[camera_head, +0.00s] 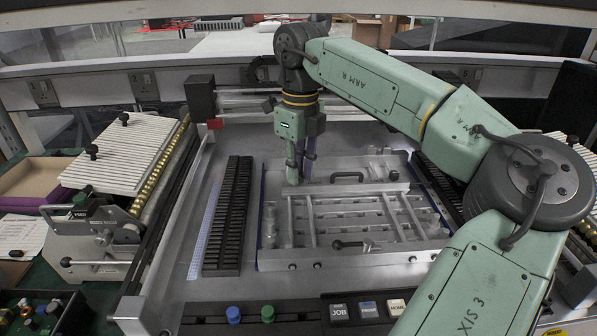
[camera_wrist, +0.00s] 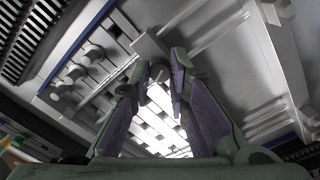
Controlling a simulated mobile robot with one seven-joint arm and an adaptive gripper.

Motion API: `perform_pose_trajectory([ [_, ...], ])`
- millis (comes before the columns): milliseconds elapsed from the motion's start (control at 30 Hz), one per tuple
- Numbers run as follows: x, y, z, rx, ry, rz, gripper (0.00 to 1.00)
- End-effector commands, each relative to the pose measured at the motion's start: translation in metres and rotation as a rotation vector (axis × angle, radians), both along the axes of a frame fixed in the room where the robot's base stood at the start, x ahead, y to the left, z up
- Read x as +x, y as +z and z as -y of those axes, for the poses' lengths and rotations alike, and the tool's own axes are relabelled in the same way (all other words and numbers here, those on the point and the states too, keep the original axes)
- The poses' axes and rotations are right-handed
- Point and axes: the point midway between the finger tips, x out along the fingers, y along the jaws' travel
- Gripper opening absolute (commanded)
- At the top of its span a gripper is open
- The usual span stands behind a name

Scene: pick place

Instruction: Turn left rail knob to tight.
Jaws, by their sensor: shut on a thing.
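My gripper (camera_head: 299,178) points down over the back left part of a grey metal fixture with rails (camera_head: 352,262). In the wrist view, my gripper (camera_wrist: 160,80) has its two purple-lined fingers converging on a small grey knob (camera_wrist: 158,71), and it is shut on it. The fingers hide much of the knob, so I cannot tell how far it is turned. In the head view the knob is hidden by the fingertips.
A black slotted rack (camera_head: 229,215) stands left of the fixture. A feeder unit (camera_head: 105,245) with a ribbed white plate is farther left. Bare grey deck lies around the fixture.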

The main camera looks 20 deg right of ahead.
Motion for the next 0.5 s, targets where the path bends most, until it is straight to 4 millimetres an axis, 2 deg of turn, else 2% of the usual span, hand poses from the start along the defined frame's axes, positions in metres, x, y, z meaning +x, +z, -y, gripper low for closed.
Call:
perform_pose_trajectory([
  [500,-0.0004,-0.0010,0.0005,-0.001,-0.488,0.001,0.00],
])
